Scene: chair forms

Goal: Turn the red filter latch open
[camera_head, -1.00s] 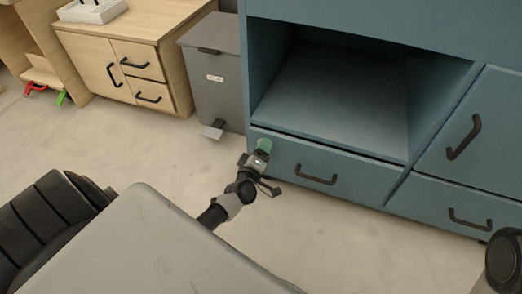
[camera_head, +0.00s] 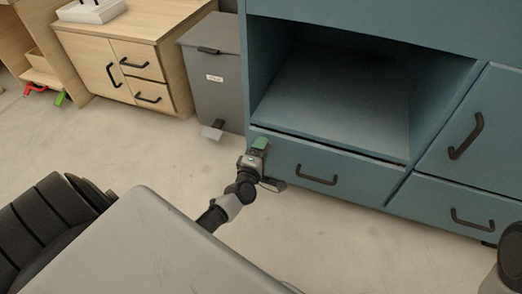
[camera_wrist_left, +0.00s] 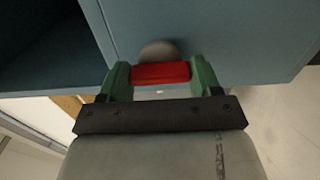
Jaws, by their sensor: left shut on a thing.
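The red latch (camera_wrist_left: 161,73) shows in the left wrist view as a red bar in front of a grey round mount (camera_wrist_left: 159,50) on the blue cabinet front. My left gripper (camera_wrist_left: 160,76) has green fingers, one at each end of the red bar, and is shut on it. In the head view my left gripper (camera_head: 260,143) is at the lower left corner of the blue cabinet, beside the drawer; the latch is hidden there behind the fingers. My right gripper is not in view.
The blue cabinet (camera_head: 340,158) has an open compartment (camera_head: 340,100) above a drawer with a dark handle (camera_head: 316,175). A grey pedal bin (camera_head: 215,90) stands left of it. A wooden cabinet (camera_head: 135,50) is further left. The floor between (camera_head: 130,150) is clear.

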